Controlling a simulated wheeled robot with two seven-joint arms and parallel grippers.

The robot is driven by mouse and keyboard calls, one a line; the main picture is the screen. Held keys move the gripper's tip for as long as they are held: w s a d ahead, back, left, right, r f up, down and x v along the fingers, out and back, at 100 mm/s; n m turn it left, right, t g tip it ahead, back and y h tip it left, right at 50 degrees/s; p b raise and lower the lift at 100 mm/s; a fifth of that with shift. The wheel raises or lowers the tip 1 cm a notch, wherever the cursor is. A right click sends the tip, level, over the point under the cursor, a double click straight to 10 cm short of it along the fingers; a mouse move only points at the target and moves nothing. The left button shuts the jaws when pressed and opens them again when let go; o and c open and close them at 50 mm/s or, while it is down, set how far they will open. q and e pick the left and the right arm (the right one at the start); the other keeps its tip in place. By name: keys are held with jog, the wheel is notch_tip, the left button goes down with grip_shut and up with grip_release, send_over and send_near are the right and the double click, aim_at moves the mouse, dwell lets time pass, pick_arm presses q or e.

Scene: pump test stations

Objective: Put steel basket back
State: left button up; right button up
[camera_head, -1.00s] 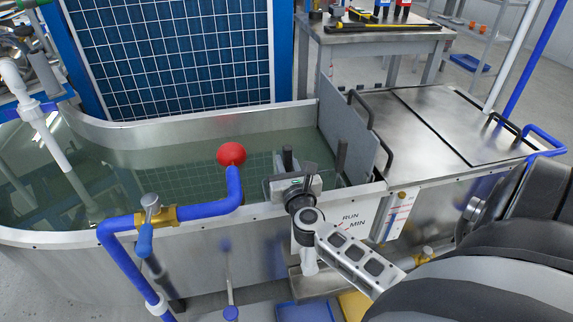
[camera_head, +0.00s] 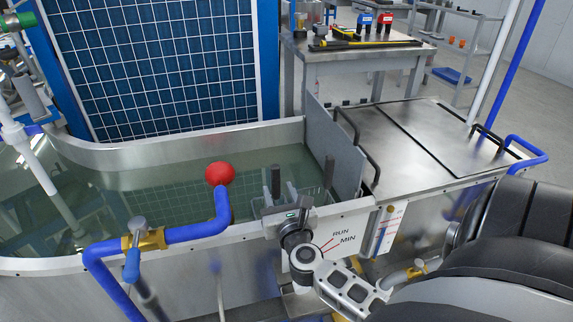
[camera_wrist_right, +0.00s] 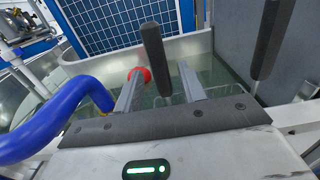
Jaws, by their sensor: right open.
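The steel basket (camera_head: 311,196) sits low in the water tank, at its right end beside the grey divider plate. Only some thin wire shows, and the wrist view shows a little of the wire (camera_wrist_right: 168,101). Two dark upright grips, seemingly its handles, stand above it: a left one (camera_head: 275,181) and a right one (camera_head: 328,171). My right gripper (camera_head: 281,192) is over the tank's front rim, open. In the wrist view its fingers (camera_wrist_right: 160,80) stand to either side of the left grip (camera_wrist_right: 153,55), apart from it as far as I can tell. My left gripper is out of view.
A blue pipe (camera_head: 197,232) with a brass valve (camera_head: 146,240) runs along the front rim, left of my gripper. The divider plate (camera_head: 336,150) and steel lid (camera_head: 410,150) lie right. A bench (camera_head: 360,47) stands behind.

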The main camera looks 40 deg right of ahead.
jog(key=v, duration=0.7)
jog(key=s+a+r+n+t+y, duration=0.1)
jog(key=a+n+y, duration=0.5)
jog(key=a+n, duration=0.5)
jog(key=s+a+n+y, duration=0.1)
jog(key=a+n+y, duration=0.5)
jog(key=n, duration=0.9)
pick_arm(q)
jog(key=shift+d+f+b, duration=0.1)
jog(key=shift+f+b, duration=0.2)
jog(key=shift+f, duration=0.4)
pick_arm(e)
jog(key=s+a+f+n+g+y, duration=0.1)
jog(key=s+a+f+n+g, duration=0.4)
jog(key=n, duration=1.3)
jog(key=shift+s+f+g, duration=0.3)
jog(key=shift+s+g, duration=0.05)
jog(key=shift+g, duration=0.05)
jog(key=shift+a, duration=0.1)
